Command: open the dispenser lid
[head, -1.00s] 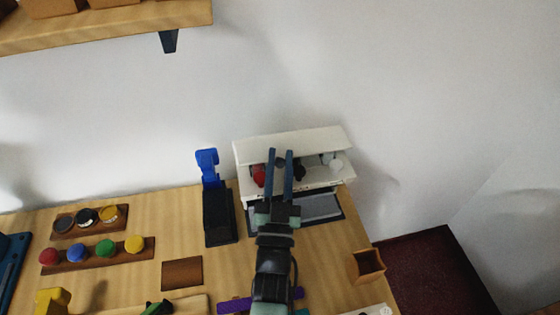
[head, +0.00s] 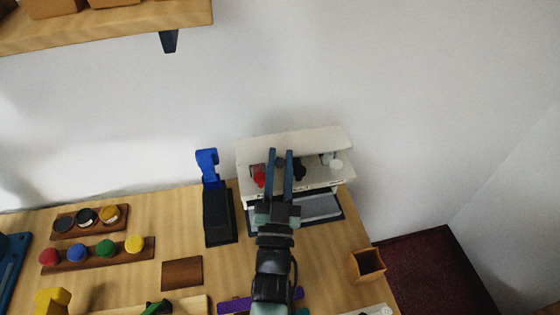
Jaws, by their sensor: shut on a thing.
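The white dispenser (head: 246,183) stands at the back right of the counter, against the wall. Its pale lid (head: 315,143) forms the upper panel. Below the lid, a red piece (head: 259,179), a dark piece and a white piece (head: 336,164) show in the opening. My gripper (head: 281,154) reaches up in front of the dispenser, with its fingers a little apart at the lid and a small dark part between them. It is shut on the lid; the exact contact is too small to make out. My arm hides the middle of the dispenser's front.
A black stand with a blue top (head: 207,163) is close on the dispenser's left. A grey tray (head: 322,207) lies before it. Racks of coloured caps (head: 97,252) stand at left. A brown open box (head: 367,264) is at the right edge. A shelf (head: 120,28) hangs above left.

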